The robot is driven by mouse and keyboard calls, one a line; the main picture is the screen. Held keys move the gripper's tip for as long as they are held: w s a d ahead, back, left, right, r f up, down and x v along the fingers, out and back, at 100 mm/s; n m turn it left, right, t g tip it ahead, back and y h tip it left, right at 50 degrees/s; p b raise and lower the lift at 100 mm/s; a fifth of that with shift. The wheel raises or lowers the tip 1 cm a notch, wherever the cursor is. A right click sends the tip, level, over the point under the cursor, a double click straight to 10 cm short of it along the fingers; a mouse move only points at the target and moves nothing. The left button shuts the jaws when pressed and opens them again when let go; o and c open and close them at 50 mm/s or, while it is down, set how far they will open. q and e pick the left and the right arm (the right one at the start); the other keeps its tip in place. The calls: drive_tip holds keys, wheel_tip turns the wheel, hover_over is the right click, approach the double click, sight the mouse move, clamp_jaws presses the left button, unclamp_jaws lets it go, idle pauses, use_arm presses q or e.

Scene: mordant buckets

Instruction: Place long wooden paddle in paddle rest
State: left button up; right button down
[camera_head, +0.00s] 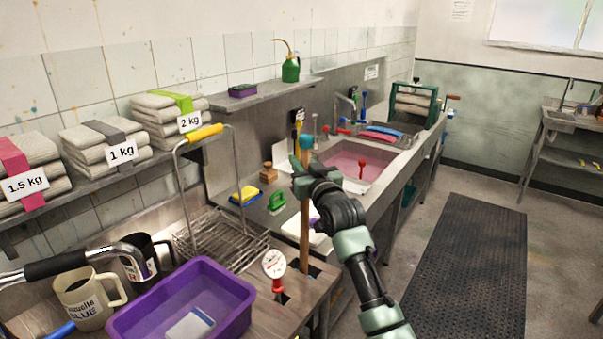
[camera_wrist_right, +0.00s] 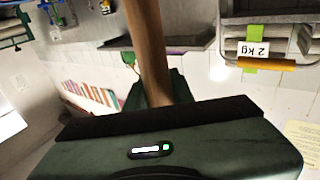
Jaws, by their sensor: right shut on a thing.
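The long wooden paddle (camera_head: 304,225) stands about upright in the head view, with a blue top end (camera_head: 306,143). My right gripper (camera_head: 308,185) is shut on its shaft just below the blue end. The shaft also shows in the right wrist view (camera_wrist_right: 148,50), running up from the gripper (camera_wrist_right: 155,100). The paddle's lower end is at the right end of the near bench; whether it touches the bench is unclear. I cannot clearly make out the paddle rest. My left gripper is not in view.
A purple tub (camera_head: 233,322), a wire basket (camera_head: 262,246) with a yellow handle, and mugs (camera_head: 88,299) crowd the near bench. A red-handled round sign (camera_head: 274,265) stands beside the paddle. A pink-filled sink (camera_head: 345,160) lies beyond. The floor mat (camera_head: 465,270) is clear.

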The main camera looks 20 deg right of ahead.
wheel_tip(320, 180, down, 4)
drive_tip(key=shift+p, duration=0.4)
drive_tip(key=shift+f, duration=0.15)
drive_tip(key=c, duration=1.2)
unclamp_jaws()
drive_tip(key=s+b, duration=0.3)
drive_tip(key=s, duration=0.9)
drive_tip(key=shift+d+f, duration=0.25)
drive_tip(key=shift+d, duration=0.1)
